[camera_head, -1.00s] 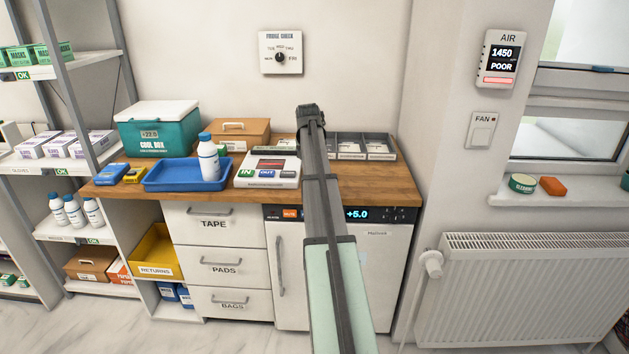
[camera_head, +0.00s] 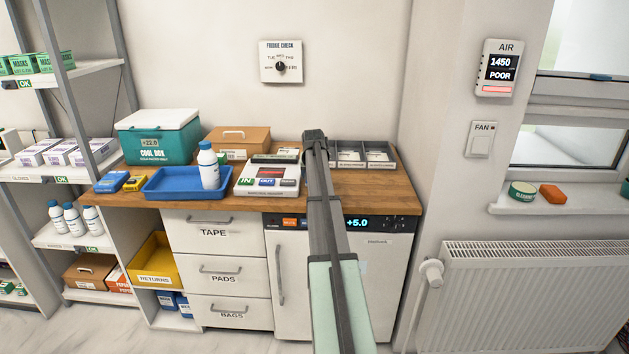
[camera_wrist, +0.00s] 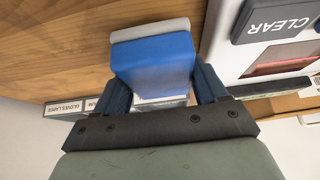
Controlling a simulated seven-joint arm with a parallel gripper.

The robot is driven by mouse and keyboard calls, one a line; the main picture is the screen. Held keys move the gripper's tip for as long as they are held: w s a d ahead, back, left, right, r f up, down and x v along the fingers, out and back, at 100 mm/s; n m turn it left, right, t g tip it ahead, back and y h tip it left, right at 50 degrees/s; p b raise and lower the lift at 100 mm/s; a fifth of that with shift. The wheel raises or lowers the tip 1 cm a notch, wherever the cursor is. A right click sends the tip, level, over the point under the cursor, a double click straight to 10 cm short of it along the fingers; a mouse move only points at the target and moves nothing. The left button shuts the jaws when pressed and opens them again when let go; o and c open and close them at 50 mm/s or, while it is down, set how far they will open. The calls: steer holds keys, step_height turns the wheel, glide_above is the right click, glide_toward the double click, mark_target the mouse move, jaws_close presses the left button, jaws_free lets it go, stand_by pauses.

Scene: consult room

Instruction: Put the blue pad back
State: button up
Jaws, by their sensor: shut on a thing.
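In the wrist view the blue pad (camera_wrist: 155,62), with a pale grey layer along its far edge, sits between the two dark fingers of my gripper (camera_wrist: 164,84). My gripper is shut on it, above the wooden worktop (camera_wrist: 55,45). In the head view my gripper (camera_head: 314,138) is over the back of the worktop, between the white IN/OUT device and the grey divided tray. My own arm hides the fingers and the pad there. The drawer labelled PADS (camera_head: 238,280) is closed, between the closed TAPE (camera_head: 190,232) and BAGS (camera_head: 205,314) drawers.
The white IN/OUT device (camera_head: 245,181), grey divided tray (camera_head: 390,145), blue tray (camera_head: 160,193) with a white bottle (camera_head: 209,168), cool box (camera_head: 150,148) and cardboard box (camera_head: 255,140) crowd the worktop. A yellow RETURNS bin (camera_head: 157,262) is in the open shelf below.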

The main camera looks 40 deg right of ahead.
steer(key=shift+f, duration=1.25)
steer(key=shift+f, duration=0.1)
steer(key=o, duration=0.7)
steer(key=shift+o, duration=0.2)
steer(key=v, duration=1.2)
steer(key=shift+a, duration=0.1)
